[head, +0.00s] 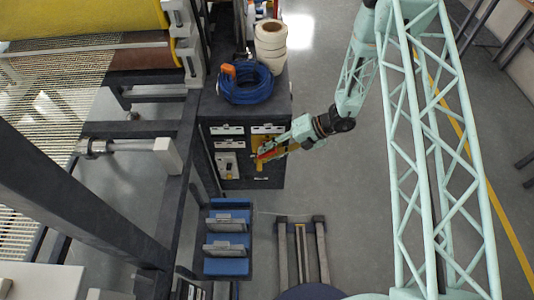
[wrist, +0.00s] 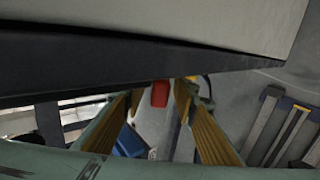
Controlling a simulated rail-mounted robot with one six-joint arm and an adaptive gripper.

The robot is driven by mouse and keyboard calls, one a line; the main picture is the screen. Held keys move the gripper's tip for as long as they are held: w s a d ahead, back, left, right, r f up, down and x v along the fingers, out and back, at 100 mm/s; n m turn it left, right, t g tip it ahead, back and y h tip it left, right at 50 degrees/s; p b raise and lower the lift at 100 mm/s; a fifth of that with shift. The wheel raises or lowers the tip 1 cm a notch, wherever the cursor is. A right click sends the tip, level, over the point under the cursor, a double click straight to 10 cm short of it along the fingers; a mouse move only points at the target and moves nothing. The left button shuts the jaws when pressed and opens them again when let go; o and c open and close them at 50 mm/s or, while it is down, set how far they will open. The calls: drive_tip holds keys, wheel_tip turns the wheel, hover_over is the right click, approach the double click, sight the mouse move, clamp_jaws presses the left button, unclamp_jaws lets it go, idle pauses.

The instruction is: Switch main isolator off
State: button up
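The main isolator shows as a small red handle (head: 269,155) with yellow beside it, on the front of the dark cabinet (head: 240,176) in the head view. In the wrist view the red handle (wrist: 160,93) lies between the tips of my two fingers. My gripper (wrist: 158,98) is open, with a gap on each side of the red handle in that view; whether it touches the handle cannot be told. In the head view my gripper (head: 268,153) is at the cabinet front and partly covers the isolator.
A coil of blue cable (head: 246,84) and a stack of white rolls (head: 271,42) sit on the cabinet top. A blue rack (head: 227,265) stands nearer, left of two floor rails (head: 302,250). The machine frame (head: 160,190) is at the left. Open floor lies right of the cabinet.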

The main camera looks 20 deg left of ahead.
drive_tip(key=shift+s+a+f, duration=0.1)
drive_tip(key=shift+a+f, duration=0.15)
drive_tip(key=shift+a, duration=0.05)
drive_tip(key=shift+c, duration=0.4)
drive_tip(key=c, duration=0.8)
drive_tip(key=shift+o, duration=0.2)
